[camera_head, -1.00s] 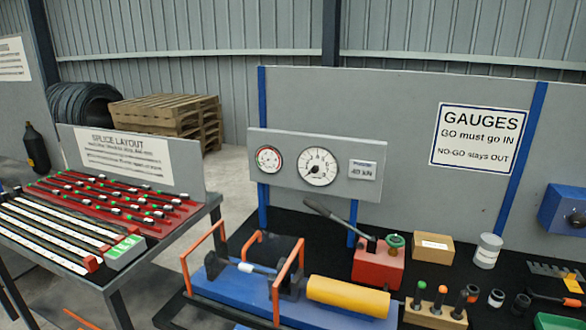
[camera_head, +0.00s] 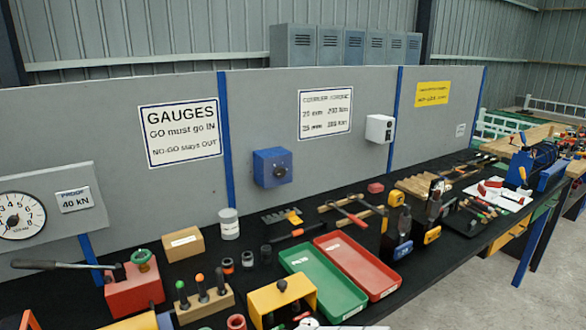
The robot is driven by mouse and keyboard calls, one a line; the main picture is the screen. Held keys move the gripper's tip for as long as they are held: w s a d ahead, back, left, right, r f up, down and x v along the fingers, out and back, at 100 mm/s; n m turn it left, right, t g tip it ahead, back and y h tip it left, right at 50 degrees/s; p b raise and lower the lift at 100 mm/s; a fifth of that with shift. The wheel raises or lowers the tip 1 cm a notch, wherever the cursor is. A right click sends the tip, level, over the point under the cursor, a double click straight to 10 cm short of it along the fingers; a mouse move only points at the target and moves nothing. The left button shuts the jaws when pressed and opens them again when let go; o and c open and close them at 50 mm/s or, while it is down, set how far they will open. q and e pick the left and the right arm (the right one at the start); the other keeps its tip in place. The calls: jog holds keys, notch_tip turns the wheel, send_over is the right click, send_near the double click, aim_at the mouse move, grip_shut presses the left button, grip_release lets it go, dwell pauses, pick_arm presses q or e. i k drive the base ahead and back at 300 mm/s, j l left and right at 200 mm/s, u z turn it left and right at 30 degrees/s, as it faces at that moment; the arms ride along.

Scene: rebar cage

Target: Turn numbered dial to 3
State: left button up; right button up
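A blue box (camera_head: 272,167) with a round dark knob on its front is mounted on the grey panel, right of the GAUGES sign. No numbers are readable on it, so I cannot tell whether it is the numbered dial. A round white gauge (camera_head: 20,215) with printed numbers and a needle shows at the left edge, beside a PROOF 40 kN label. A white box (camera_head: 380,128) with small dark details hangs further right on the panel. Neither of my grippers can be made out in the head view.
The black bench top holds a red pump (camera_head: 135,290) with a lever, a yellow block (camera_head: 282,298), a green tray (camera_head: 322,284), a red tray (camera_head: 357,265) and several small tools. A cardboard box (camera_head: 184,243) and a grey can (camera_head: 229,223) stand near the panel.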

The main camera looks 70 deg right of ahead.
aim_at(280, 171)
jog(key=z, duration=2.25)
jog(key=i+j+u, duration=0.25)
jog(key=u, duration=0.3)
jog(key=i, duration=0.05)
